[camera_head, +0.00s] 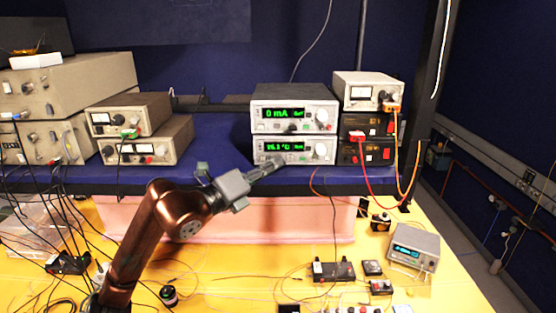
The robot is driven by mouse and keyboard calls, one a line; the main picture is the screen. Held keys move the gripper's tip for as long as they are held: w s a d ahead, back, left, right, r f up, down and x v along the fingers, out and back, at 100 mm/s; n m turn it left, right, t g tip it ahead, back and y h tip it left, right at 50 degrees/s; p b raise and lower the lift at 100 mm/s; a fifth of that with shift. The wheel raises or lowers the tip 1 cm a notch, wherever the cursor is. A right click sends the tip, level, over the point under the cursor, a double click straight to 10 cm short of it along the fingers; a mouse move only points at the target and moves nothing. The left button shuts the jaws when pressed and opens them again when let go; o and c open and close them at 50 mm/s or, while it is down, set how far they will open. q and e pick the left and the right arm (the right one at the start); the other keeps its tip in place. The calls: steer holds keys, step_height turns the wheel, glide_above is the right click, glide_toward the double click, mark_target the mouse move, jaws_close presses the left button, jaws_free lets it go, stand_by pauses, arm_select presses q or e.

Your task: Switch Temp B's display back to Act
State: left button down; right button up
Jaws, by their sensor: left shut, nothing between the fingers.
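Two stacked white-fronted instruments with green displays stand on the blue shelf. The upper unit (316,126) reads about 0 mA. The lower unit (322,157) shows a reading in °C; the small text at the right of its display is too small to read. A "Temp B" label is not legible. My left gripper (277,162) is shut and empty. Its fingertips are in front of the lower unit's left front, below the display, and hide part of the panel there. Whether they touch it I cannot tell. My right gripper is not in view.
The blue shelf (222,172) has bare room left of the stack. Right of it are black units with red and orange cables (398,150). More instruments (158,148) stand at the left. On the yellow table (235,275) lie loose wires, small boxes and a display unit (414,246).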

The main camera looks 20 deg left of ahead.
arm_select(q)
steer(key=shift+w, duration=0.15)
stand_by(0.3)
steer(key=shift+s+d+b, duration=0.15)
steer(key=shift+s+b, duration=0.25)
steer(key=shift+s, duration=0.25)
steer(key=shift+s, duration=0.1)
steer(key=shift+s+d+b, duration=0.25)
steer(key=shift+s, duration=0.55)
steer(key=shift+s+d+b, duration=0.2)
steer(key=shift+s+d, duration=0.05)
steer(key=shift+s, duration=0.55)
steer(key=shift+s+d+b, duration=0.25)
steer(key=shift+s, duration=0.55)
